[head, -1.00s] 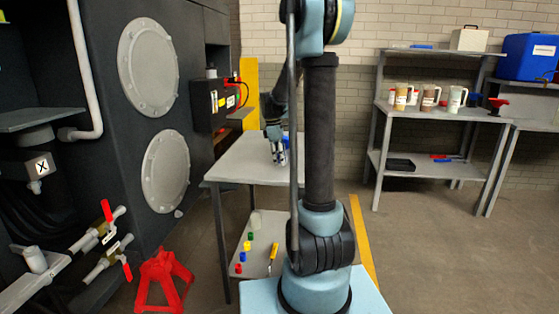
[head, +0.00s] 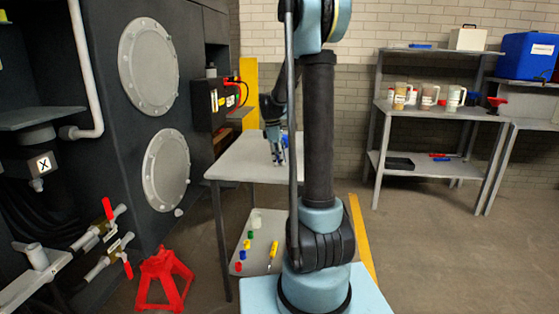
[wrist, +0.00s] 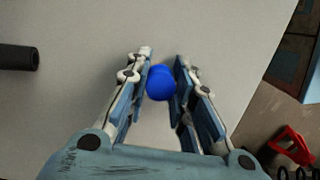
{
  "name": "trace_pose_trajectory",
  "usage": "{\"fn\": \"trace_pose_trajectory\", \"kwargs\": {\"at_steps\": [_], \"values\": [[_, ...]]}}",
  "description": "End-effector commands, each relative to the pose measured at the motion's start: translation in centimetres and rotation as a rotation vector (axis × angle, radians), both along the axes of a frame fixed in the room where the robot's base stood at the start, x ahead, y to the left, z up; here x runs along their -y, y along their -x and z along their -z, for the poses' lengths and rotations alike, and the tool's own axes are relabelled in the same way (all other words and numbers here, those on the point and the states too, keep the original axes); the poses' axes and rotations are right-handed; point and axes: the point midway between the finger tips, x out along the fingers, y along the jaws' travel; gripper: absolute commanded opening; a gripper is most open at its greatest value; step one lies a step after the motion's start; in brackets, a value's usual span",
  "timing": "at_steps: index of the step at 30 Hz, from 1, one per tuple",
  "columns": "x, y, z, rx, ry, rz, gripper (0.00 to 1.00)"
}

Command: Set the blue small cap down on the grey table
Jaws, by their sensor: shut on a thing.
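The blue small cap (wrist: 161,83) sits between the fingertips of my gripper (wrist: 160,75) in the wrist view. The gripper is shut on it. The pale top of the grey table (wrist: 85,25) lies behind the cap; I cannot tell whether the cap touches it. In the head view my gripper (head: 279,156) points down over the right part of the grey table (head: 236,165). The cap is too small there to make out clearly, and my arm column hides the table's right side.
A black cylinder (wrist: 18,57) lies on the tabletop. The table's lower shelf holds several small coloured caps and a yellow-handled screwdriver (head: 272,254). A red stand (head: 164,280) is on the floor. The table's left part looks clear.

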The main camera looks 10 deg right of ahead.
Motion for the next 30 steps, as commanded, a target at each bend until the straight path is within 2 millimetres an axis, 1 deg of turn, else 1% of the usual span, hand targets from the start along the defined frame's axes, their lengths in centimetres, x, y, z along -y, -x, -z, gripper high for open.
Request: {"fn": "trace_pose_trajectory", "kwargs": {"at_steps": [1, 2, 3, 4, 9, 18, 30], "values": [[0.03, 0.48, 0.64, -0.010, 0.000, -0.001, 0.00], [0.03, 0.43, 0.67, -0.011, 0.000, 0.000, 0.28], [0.03, 0.34, 0.74, -0.013, 0.000, 0.000, 0.37], [0.03, 0.25, 0.81, -0.013, 0.000, 0.000, 0.44], [0.08, -0.01, 0.95, -0.014, 0.000, 0.001, 0.45], [-0.01, 0.39, 0.41, -0.004, -0.001, 0.000, 0.45], [0.04, 0.59, 0.29, -0.004, -0.001, 0.000, 0.45]]}}
